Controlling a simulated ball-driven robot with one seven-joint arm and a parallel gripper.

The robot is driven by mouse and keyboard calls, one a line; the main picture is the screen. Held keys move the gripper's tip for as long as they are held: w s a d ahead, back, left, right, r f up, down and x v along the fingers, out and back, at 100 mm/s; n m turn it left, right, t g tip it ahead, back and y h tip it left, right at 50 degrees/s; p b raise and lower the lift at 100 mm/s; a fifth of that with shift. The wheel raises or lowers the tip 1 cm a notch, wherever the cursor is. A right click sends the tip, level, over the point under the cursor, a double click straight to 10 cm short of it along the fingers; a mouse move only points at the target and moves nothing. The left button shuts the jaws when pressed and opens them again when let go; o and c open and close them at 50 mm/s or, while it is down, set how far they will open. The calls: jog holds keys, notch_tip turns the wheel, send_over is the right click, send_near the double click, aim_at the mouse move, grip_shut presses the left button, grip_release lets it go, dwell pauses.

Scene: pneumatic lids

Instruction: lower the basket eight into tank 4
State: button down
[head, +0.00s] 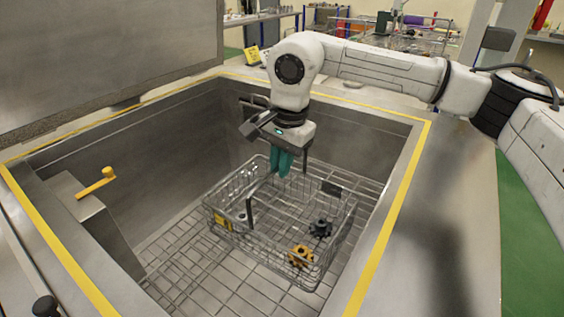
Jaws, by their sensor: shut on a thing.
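The wire basket (287,266) hangs or rests inside the open metal tank (75,159), above or on its grid floor; I cannot tell whether it touches. It holds a dark gear-like part (320,228), a brass-coloured part (300,256) and a ring-like part (240,216). My gripper (281,172), with teal fingers, is shut on the basket's handle (262,186) over the basket. The fingers hide part of the handle. No tank number is readable.
The raised lid (110,55) stands at the back left. A yellow-striped rim (408,200) surrounds the opening. A metal box with a yellow crank (97,186) juts in at the left wall. Free grid floor (180,262) lies left of the basket.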

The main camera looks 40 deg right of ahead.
jog(key=shift+s+f, duration=0.15)
jog(key=shift+f, duration=0.65)
jog(key=c, duration=1.4)
grip_release()
jog(key=shift+w+f, duration=0.15)
jog(key=shift+w, duration=0.05)
jog(key=shift+c, duration=0.2)
jog(key=o, duration=0.3)
jog(key=shift+r, duration=0.2)
jog(key=r+p, duration=0.3)
jog(key=r, duration=0.4)
jog(key=s+r+p, duration=0.1)
jog(key=r+p, duration=0.2)
jog(key=r, duration=0.5)
jog(key=r+p, duration=0.3)
jog(key=r, duration=0.4)
jog(key=shift+s+d+r+p, duration=0.1)
jog(key=shift+s+r+p, duration=0.05)
jog(key=shift+r+p, duration=0.25)
jog(key=shift+s+f, duration=0.1)
